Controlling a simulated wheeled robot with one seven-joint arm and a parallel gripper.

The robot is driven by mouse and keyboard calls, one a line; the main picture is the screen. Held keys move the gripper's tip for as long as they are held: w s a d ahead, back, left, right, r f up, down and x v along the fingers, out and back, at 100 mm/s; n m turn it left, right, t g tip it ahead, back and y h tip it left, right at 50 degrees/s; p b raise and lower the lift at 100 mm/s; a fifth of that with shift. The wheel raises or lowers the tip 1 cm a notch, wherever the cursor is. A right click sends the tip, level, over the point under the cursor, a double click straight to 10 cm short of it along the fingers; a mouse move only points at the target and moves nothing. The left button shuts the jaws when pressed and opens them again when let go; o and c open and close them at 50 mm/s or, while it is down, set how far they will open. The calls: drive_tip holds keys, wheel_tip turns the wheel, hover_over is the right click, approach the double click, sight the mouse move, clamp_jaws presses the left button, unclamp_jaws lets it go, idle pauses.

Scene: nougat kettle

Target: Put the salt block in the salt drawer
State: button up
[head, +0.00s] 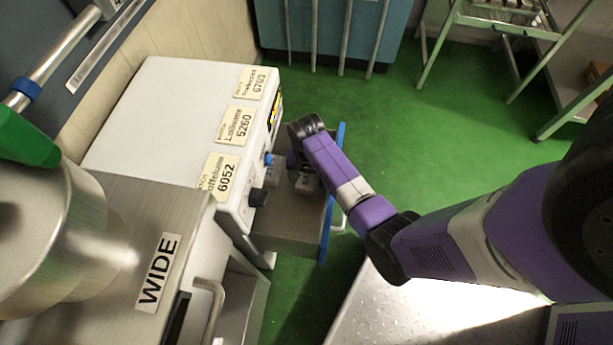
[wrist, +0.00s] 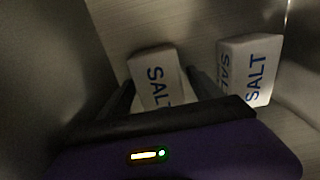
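The open steel drawer (head: 290,232) with a blue front edge juts from the white cabinet. My gripper (head: 300,170) reaches down into it, its fingers mostly hidden by my wrist in the head view. In the wrist view a white salt block (wrist: 155,77) lettered SALT lies between and just beyond the fingertips of my gripper (wrist: 163,80). The fingers look open, with a narrow gap beside the block. A second salt block (wrist: 250,65) lies to the right, apart from the first, on the brushed metal floor. A small pale shape shows below my gripper in the head view, partly hidden.
The white cabinet (head: 165,115) bears number labels and dark knobs. A steel machine marked WIDE (head: 158,272) stands at the near left. Drawer walls are close around my gripper. A blue unit and a metal rack stand behind. Green floor (head: 400,135) is clear beyond the drawer.

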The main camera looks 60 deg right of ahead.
sight(306, 175)
wheel_tip(306, 175, up, 12)
drive_tip(key=p, duration=0.5)
drive_tip(key=shift+r, duration=0.15)
drive_tip(key=shift+r, duration=0.1)
idle(0.5)
